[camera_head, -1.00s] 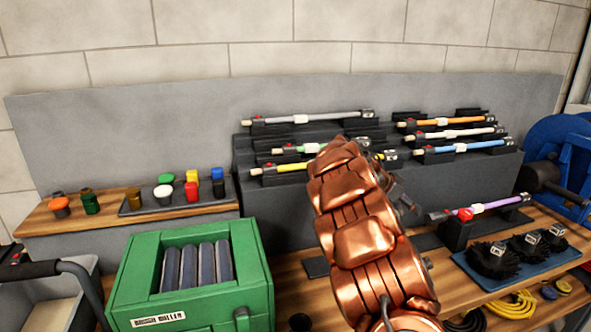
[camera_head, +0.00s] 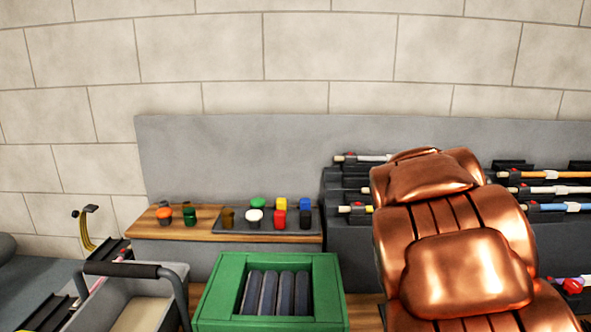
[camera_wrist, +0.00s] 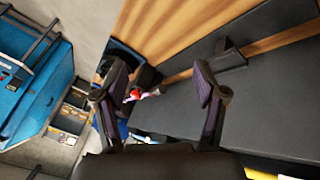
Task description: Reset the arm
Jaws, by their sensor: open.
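My gripper (camera_wrist: 162,88) shows in the wrist view with its two dark fingers spread wide apart. Nothing is between the fingertips. Beyond them are a wooden bench top (camera_wrist: 160,25) and a dark grey panel (camera_wrist: 265,85). A small red and purple item (camera_wrist: 137,94) shows past the left finger, apart from it. In the head view my copper arm fills the right side and hides the gripper and part of the rod rack.
A green box (camera_head: 335,290) with dark rollers stands front centre. Coloured caps sit on a dark tray (camera_head: 235,232) behind it. A grey bin (camera_head: 135,305) is at left. Rods, one orange (camera_head: 560,175), lie on racks at right. A blue cabinet (camera_wrist: 35,95) is left in the wrist view.

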